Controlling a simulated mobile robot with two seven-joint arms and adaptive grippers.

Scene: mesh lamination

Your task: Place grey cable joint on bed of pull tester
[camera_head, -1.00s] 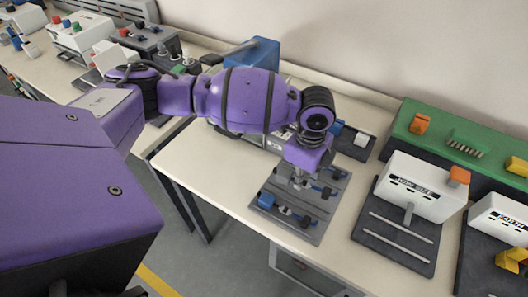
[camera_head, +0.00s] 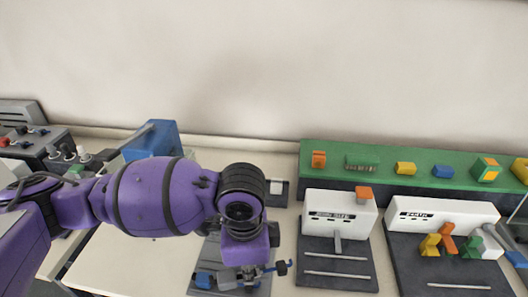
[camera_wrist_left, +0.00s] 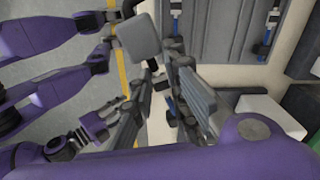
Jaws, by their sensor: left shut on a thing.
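My left gripper (camera_head: 246,272) points down at the bottom of the head view, shut on a cable joint (camera_head: 272,268). The joint has blue and dark parts, and its right end sticks out past the fingers; its middle is hidden by them. A grey tray (camera_head: 210,255) lies below and behind the gripper. In the left wrist view the two grey fingers (camera_wrist_left: 165,105) stand with a blue piece of the joint (camera_wrist_left: 171,110) between them. A white unit (camera_head: 337,212) with a grey railed bed (camera_head: 337,282) stands to the right. I cannot tell which station is the pull tester. My right gripper is not identifiable.
A blue machine with a lever (camera_head: 152,140) stands back left. A green shelf (camera_head: 430,175) with coloured blocks runs along the wall. A second white unit (camera_head: 440,212), labelled EARTH, stands further right with coloured pieces before it.

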